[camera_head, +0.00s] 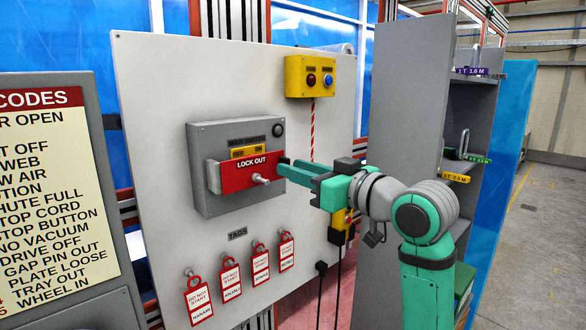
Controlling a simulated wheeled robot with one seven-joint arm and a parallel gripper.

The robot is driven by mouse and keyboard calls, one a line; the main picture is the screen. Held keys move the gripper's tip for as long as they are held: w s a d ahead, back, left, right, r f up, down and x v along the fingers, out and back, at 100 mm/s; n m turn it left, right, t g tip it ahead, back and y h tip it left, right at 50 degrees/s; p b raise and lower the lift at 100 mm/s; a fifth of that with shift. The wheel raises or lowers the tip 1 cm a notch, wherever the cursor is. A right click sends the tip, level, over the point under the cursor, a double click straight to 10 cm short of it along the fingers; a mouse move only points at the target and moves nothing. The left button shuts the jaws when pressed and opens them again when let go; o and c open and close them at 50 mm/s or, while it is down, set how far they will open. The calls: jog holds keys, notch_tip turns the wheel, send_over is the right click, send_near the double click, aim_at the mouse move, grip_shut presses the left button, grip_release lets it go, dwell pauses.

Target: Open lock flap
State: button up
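The lock flap is a red plate (232,173) marked "LOCK OUT". It lies across the front of a grey switch box (207,199) and covers the lower part of a yellow OFF/ON label (245,152). A small pale knob (261,179) sticks out from the flap's lower right part. My gripper (282,167) points left at the flap's right end, with its green fingers a little right of the knob. The two fingers look apart, with nothing seen between them. Whether a fingertip touches the flap I cannot tell.
A yellow box with red and blue buttons (310,77) sits above right on the grey panel (155,95). Several red tags (260,262) hang below. A code board (45,190) stands left. A grey shelf cabinet (410,90) stands right, behind my arm.

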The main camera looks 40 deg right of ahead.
jog(key=shift+w, duration=0.85)
jog(key=shift+c, duration=0.4)
grip_shut()
dwell(0.5)
